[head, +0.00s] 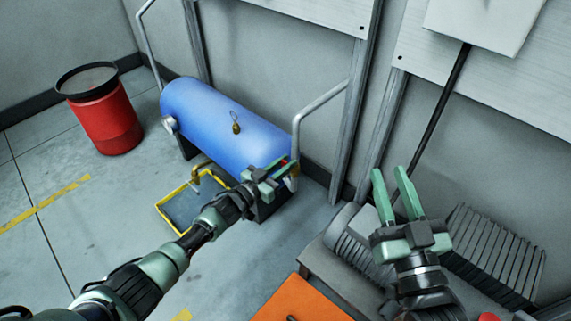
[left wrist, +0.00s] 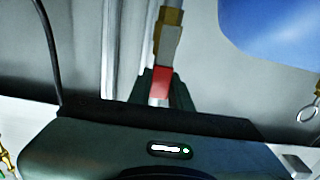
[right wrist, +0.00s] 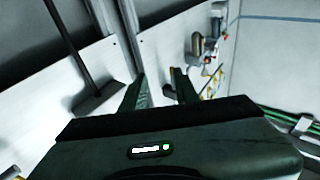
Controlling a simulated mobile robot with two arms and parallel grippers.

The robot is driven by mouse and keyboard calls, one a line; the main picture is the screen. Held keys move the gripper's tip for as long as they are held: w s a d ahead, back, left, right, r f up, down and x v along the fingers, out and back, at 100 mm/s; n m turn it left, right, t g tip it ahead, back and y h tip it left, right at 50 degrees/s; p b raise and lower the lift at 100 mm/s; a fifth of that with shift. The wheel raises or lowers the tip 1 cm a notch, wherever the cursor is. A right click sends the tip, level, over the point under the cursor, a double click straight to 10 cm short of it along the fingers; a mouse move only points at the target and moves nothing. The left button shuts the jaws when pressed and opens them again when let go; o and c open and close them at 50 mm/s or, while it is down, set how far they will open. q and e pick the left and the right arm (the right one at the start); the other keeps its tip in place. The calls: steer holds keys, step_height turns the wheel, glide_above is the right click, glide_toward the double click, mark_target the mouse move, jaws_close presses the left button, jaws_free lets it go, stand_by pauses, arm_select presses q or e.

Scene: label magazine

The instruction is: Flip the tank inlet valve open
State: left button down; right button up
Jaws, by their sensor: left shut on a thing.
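The blue tank (head: 215,122) lies on its side against the wall. My left gripper (head: 278,170) is at the tank's right end. In the left wrist view, brass fittings (left wrist: 168,38) run down toward the gripper, and a red valve lever (left wrist: 160,83) sits between the fingers. My left gripper is shut on that lever. The fingers hide much of the valve, and I cannot tell how far the lever is turned. My right gripper (head: 390,185) is open and empty, in front of the wall; its parted fingers (right wrist: 158,92) also show in the right wrist view.
A red drum (head: 107,125) stands at left. A yellow-rimmed tray (head: 177,221) is on the floor below the tank.

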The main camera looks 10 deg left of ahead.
arm_select(q)
steer(key=c, duration=1.3)
jaws_free()
steer(key=shift+w+a+f, duration=0.1)
steer(key=shift+w+a, duration=0.1)
steer(key=shift+s+d, duration=0.1)
steer(key=shift+s, duration=0.1)
steer(key=p+v, duration=0.3)
steer(key=v, duration=0.4)
steer(key=shift+s+a, duration=0.1)
steer(key=shift+a, duration=0.2)
arm_select(e)
steer(key=s+d+f+g+h, duration=0.1)
steer(key=s+f+g, duration=0.1)
steer(key=f, duration=0.4)
steer(key=s+d+f+g+h, duration=0.1)
steer(key=s+f+g, duration=0.1)
steer(key=f+g, duration=0.3)
steer(key=shift+s+d+f+g+h, duration=0.25)
steer(key=shift+d+f+g+h, duration=0.05)
steer(key=shift+f, duration=0.45)
